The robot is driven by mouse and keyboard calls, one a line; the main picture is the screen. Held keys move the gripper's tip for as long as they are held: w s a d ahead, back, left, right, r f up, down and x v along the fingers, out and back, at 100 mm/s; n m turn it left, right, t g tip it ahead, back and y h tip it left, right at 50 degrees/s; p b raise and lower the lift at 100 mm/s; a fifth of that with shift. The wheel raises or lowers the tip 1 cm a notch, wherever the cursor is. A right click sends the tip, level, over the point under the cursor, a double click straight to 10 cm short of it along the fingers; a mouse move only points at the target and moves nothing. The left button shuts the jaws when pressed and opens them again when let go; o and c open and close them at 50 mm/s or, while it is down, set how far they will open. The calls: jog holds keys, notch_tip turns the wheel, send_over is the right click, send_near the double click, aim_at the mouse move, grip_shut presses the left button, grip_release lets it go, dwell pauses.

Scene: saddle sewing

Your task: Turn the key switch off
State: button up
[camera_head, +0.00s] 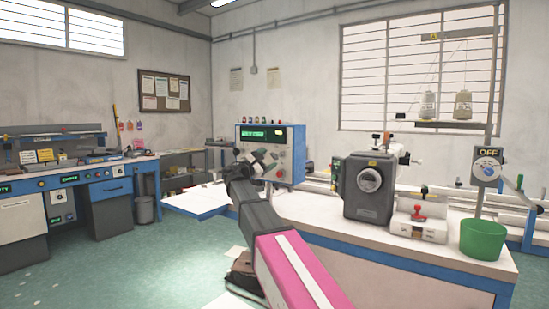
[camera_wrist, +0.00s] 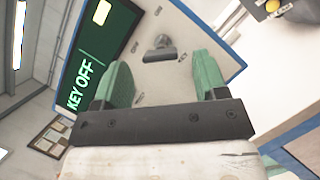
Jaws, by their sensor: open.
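The control box (camera_head: 297,152) stands on the workbench, blue-framed with a pale face. In the wrist view, its green display (camera_wrist: 98,48) reads "KEY OFF". The key switch (camera_wrist: 160,54), a dark bar-shaped handle with small labels around it, sits on the panel face (camera_wrist: 180,30) beside the display. My gripper (camera_wrist: 162,72) has green fingers, spread apart on either side of the key switch in the picture. It appears open and empty, with no visible contact with the switch. In the head view, my gripper (camera_head: 262,163) is in front of the box and hides part of its face.
A dark grey machine (camera_head: 368,187) stands right of the box on the workbench. A green bucket (camera_head: 483,240) and a grey switch box marked "OFF" (camera_head: 488,168) are at the far right. A blue workstation (camera_head: 95,185) stands left, with open floor before it.

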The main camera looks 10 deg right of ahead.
jog(key=shift+v, duration=2.6)
